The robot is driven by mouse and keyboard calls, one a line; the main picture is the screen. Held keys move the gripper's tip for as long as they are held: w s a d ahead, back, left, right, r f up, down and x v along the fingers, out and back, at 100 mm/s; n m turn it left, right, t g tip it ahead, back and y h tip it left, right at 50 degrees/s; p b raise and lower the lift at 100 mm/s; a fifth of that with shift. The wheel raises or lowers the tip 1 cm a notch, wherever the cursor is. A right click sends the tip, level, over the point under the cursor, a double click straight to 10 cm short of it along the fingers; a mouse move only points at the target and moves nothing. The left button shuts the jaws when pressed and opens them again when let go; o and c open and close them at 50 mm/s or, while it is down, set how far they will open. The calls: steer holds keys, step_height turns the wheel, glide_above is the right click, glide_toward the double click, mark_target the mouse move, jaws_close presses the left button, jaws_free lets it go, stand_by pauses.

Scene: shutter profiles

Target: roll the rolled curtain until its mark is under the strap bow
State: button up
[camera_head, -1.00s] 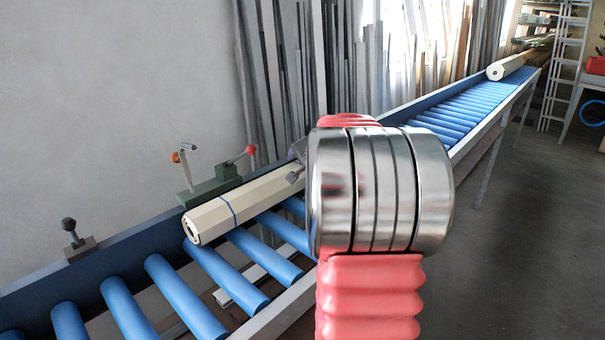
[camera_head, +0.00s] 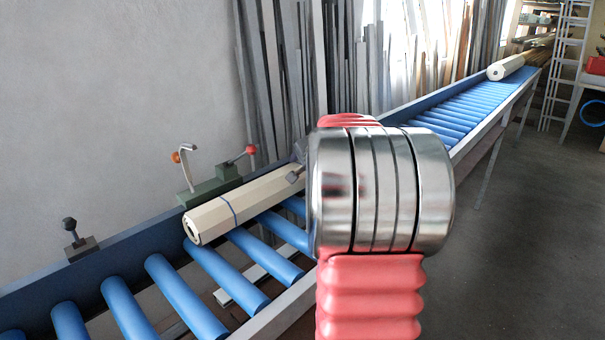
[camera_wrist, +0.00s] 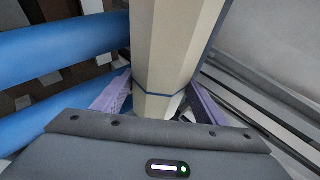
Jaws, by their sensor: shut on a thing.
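The rolled curtain (camera_head: 255,200), a cream faceted roll, lies along the back side of the blue roller conveyor. A thin blue band (camera_head: 228,208) rings it near its near end. A pale hooked bow (camera_head: 186,165) with an orange knob stands raised on a green block behind the roll.
A red-knobbed lever (camera_head: 246,153) rises from the green block. A black-knobbed post (camera_head: 71,232) stands on the conveyor's back rail at left. Another cream roll (camera_head: 505,68) lies at the far end. Bare rollers (camera_head: 180,298) lie at the near left.

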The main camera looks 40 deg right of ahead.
steer(key=shift+s+a+f, duration=0.1)
steer(key=shift+a, duration=2.3)
steer(key=o, duration=1.9)
steer(key=shift+f, duration=0.3)
steer(key=shift+s, duration=0.1)
steer(key=v, duration=1.4)
steer(key=shift+w+d+r, duration=0.1)
steer(key=shift+w+r, duration=0.15)
steer(key=shift+r, duration=0.15)
